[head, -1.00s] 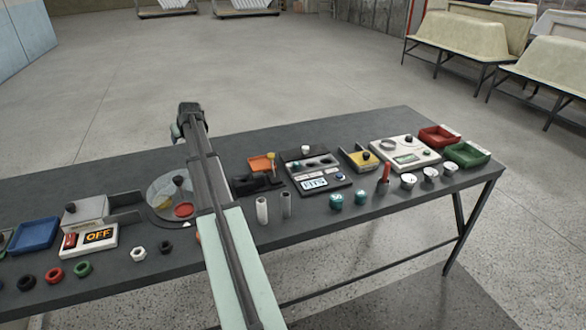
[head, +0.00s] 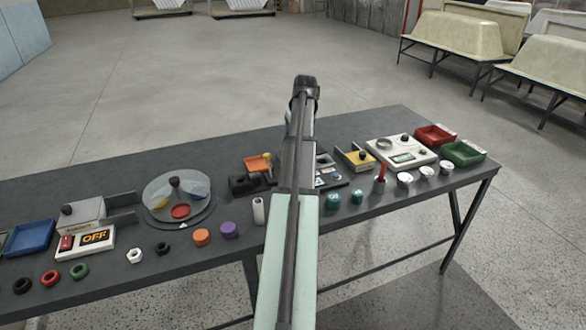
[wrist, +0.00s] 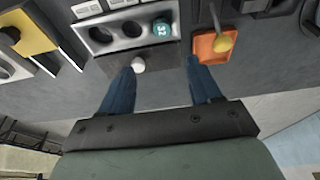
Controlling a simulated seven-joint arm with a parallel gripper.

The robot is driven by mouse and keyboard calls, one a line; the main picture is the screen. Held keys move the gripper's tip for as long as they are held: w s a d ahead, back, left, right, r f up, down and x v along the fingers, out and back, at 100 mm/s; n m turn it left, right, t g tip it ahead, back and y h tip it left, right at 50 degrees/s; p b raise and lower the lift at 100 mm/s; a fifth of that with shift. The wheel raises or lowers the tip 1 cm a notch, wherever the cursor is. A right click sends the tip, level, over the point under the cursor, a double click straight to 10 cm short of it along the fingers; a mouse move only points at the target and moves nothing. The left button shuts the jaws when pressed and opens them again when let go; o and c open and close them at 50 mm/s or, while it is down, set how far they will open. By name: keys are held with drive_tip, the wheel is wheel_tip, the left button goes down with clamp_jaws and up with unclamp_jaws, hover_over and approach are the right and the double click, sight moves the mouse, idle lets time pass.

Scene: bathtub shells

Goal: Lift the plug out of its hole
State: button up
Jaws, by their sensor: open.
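In the wrist view, a teal plug (wrist: 162,28) marked 32 sits in one hole of a light grey block (wrist: 103,45). The other holes beside it look empty. My gripper (wrist: 159,66) is open, with its two blue fingers spread and nothing between them. The fingertips appear just short of the block, with a small white knob (wrist: 138,65) by the left finger. I cannot tell their height above it. In the head view my arm hides most of the block's unit (head: 328,180) and the plug; the fingers do not show clearly there.
An orange tray with a yellow ball-topped piece (wrist: 222,44) lies close to the right finger. A yellow block (wrist: 28,32) stands at left in the wrist view.

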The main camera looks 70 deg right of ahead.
drive_tip(key=x, duration=0.8)
drive_tip(key=shift+s+f, duration=0.1)
drive_tip(key=shift+f, duration=0.1)
drive_tip(key=shift+a+x, duration=0.2)
drive_tip(key=shift+x, duration=1.15)
drive_tip(key=shift+a+x, duration=0.2)
drive_tip(key=shift+x, duration=1.15)
drive_tip(key=shift+f, duration=0.1)
drive_tip(key=shift+c, duration=0.4)
clamp_jaws()
